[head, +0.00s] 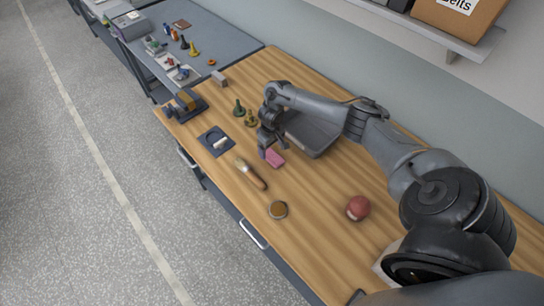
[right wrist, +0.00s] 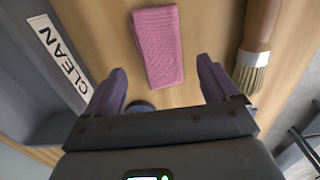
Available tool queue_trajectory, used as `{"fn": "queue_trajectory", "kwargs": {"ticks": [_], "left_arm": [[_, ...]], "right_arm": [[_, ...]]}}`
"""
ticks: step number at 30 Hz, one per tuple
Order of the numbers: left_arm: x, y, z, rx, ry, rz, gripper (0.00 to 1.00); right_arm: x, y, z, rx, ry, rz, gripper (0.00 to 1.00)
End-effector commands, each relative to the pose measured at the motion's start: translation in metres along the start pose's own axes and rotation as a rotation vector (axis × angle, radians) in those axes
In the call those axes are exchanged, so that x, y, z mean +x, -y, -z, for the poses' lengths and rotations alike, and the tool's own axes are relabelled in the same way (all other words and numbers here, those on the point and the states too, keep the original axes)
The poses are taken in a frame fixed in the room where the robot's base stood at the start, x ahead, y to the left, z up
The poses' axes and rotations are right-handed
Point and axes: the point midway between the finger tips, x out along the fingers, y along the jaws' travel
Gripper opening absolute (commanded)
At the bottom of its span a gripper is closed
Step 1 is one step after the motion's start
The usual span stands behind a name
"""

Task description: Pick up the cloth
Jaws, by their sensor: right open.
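A pink folded cloth (head: 275,158) lies flat on the wooden table, beside the grey tray. In the right wrist view the cloth (right wrist: 158,48) shows ahead of the fingers, roughly centred between them, its near end close to the fingertip line. My right gripper (head: 268,147) is open and empty, above the table at the cloth and partly over it in the head view. Its two purple-grey fingers (right wrist: 160,86) stand apart with nothing between them. My left gripper is not in view.
A grey tray (head: 318,150), marked CLEAN (right wrist: 57,50) in the right wrist view, stands beside the cloth. A brush (head: 250,173) lies on its other side. Green and yellow pieces (head: 239,108) stand beyond.

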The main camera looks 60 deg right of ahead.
Motion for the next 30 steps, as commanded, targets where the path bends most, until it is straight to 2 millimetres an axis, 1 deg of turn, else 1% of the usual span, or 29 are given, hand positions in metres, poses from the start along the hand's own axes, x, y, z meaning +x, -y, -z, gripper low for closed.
{"fn": "queue_trajectory", "kwargs": {"ticks": [1, 3, 7, 11, 17, 20, 28, 29, 30], "left_arm": [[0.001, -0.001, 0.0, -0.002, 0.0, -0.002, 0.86], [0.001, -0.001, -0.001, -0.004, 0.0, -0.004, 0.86], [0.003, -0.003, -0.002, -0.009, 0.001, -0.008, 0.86], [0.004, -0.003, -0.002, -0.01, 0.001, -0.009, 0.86], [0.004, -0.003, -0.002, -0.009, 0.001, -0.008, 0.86], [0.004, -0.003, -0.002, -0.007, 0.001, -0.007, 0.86], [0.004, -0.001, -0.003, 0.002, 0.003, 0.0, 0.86], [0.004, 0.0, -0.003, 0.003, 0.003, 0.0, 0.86], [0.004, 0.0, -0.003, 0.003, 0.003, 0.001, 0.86]], "right_arm": [[0.009, 0.001, -0.002, 0.0, 0.004, 0.0, 0.88], [0.018, 0.001, -0.003, 0.001, 0.003, 0.0, 0.88], [0.031, 0.001, -0.002, 0.001, 0.002, 0.0, 0.88], [0.036, 0.001, -0.002, -0.001, 0.0, -0.001, 0.88], [0.036, 0.001, -0.001, -0.002, 0.0, -0.001, 0.88], [0.036, 0.001, -0.001, -0.002, 0.0, -0.001, 0.74], [0.036, 0.001, -0.001, -0.001, 0.0, 0.0, 0.33], [0.036, 0.001, -0.001, -0.001, 0.0, 0.0, 0.3], [0.036, 0.001, -0.001, -0.001, 0.0, 0.0, 0.29]]}}
